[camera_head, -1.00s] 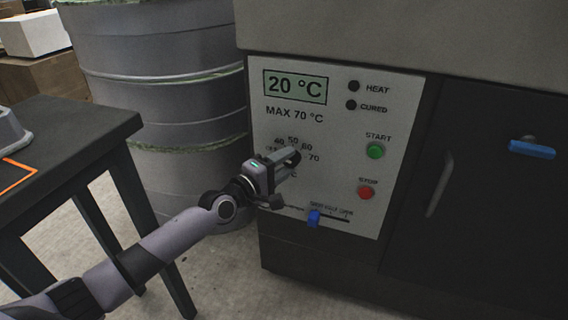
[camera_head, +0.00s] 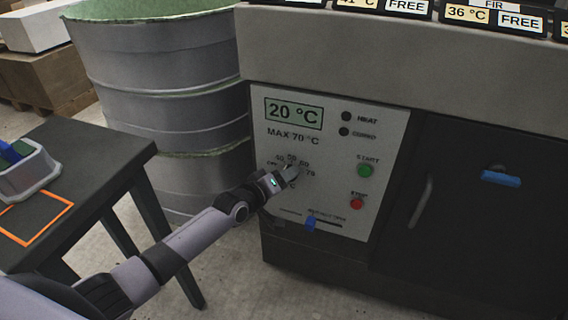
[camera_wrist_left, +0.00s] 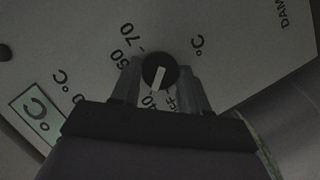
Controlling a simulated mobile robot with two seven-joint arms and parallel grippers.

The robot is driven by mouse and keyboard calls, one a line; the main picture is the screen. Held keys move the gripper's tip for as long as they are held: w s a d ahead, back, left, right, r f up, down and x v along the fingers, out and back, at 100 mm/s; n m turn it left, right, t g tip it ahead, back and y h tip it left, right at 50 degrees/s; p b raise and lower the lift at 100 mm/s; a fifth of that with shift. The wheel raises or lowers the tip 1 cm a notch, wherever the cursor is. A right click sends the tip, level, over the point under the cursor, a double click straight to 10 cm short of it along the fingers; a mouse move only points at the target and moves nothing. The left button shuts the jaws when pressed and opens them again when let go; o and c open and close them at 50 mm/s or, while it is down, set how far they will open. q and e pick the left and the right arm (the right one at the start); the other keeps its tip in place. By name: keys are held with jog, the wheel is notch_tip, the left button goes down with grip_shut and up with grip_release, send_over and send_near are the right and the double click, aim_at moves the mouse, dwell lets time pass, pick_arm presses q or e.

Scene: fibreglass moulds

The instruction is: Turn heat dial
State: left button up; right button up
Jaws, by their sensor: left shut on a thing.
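The heat dial (camera_wrist_left: 158,72) is a round black knob with a pale pointer line, seen in the left wrist view on the pale control panel (camera_head: 390,130). Its pointer lies towards the low end of the printed scale, between the 40 and OFF marks. My left gripper (camera_head: 291,172) is shut on the dial, one finger on each side of it in the left wrist view (camera_wrist_left: 160,85). In the head view the gripper hides the dial. The display (camera_head: 293,110) reads 20 °C. My right gripper is not in view.
The panel has a green START button (camera_head: 365,170), a red STOP button (camera_head: 357,203) and a blue slider (camera_head: 310,223) below the dial. A dark table (camera_head: 100,150) stands at left, beside a large grey drum (camera_head: 160,70). A blue handle (camera_head: 501,178) is at right.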

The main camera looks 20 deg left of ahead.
pick_arm(q)
jog(key=m+y+p, duration=0.1)
jog(key=p, duration=0.1)
jog(key=m+y+p, duration=0.1)
jog(key=m+p, duration=0.1)
jog(key=m+y+p, duration=0.1)
jog(key=m+p, duration=0.1)
jog(key=p, duration=0.1)
jog(key=shift+d+r+g+y, duration=0.2)
jog(key=shift+d+g+y, duration=0.1)
jog(key=shift+g, duration=0.1)
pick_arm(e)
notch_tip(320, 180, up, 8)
pick_arm(q)
jog(key=shift+m, duration=0.3)
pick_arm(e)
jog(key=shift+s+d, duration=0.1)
pick_arm(q)
jog(key=o, duration=1.1)
jog(key=shift+c, duration=0.2)
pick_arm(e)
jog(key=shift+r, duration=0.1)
